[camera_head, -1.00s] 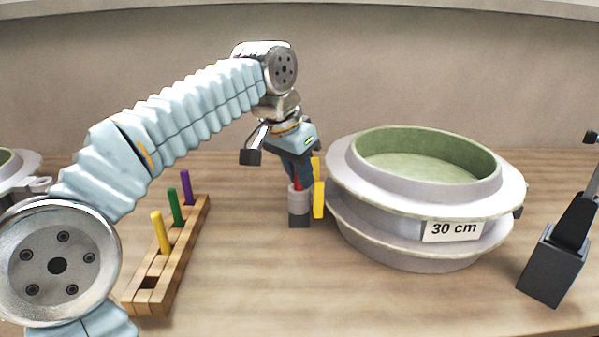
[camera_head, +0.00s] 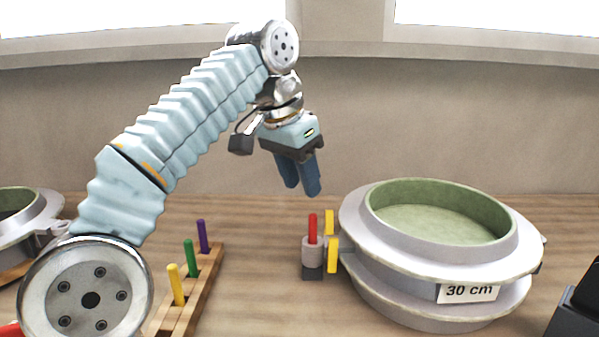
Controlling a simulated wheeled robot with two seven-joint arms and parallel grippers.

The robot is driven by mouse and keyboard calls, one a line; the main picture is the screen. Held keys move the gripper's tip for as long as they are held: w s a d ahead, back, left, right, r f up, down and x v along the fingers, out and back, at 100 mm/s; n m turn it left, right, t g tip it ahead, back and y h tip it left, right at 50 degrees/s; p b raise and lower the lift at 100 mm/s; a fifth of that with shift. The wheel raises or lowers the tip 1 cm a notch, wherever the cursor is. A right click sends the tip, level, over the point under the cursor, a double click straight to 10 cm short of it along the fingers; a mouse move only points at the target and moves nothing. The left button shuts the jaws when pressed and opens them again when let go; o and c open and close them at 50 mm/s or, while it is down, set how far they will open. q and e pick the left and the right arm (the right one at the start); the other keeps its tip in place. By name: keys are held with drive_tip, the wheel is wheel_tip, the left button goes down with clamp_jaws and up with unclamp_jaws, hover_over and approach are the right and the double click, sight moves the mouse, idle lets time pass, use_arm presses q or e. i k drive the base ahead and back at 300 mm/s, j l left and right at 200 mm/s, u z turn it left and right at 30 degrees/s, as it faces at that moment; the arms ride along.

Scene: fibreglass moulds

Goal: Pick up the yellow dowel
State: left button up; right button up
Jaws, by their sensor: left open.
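The yellow dowel (camera_head: 176,284) stands upright in the wooden rack (camera_head: 205,290) at the lower left. A green dowel (camera_head: 190,258) and a purple dowel (camera_head: 202,236) stand behind it in the same rack. My left gripper (camera_head: 301,190) is open and empty, its blue fingers pointing down. It is raised above a red dowel (camera_head: 313,228), apart from it, and well to the right of and above the yellow dowel. The red dowel stands in a grey cylindrical holder (camera_head: 313,254) on a dark base. My right gripper is not in view.
A large round mould (camera_head: 385,279) with a green inside and a "30 cm" label stands at the right. Yellow tabs (camera_head: 332,257) show at its left side. A dark block (camera_head: 578,318) is at the bottom right corner. Another mould (camera_head: 40,222) is partly visible at the left edge.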

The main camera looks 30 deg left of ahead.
sight(172, 270)
drive_tip(key=k, duration=1.5)
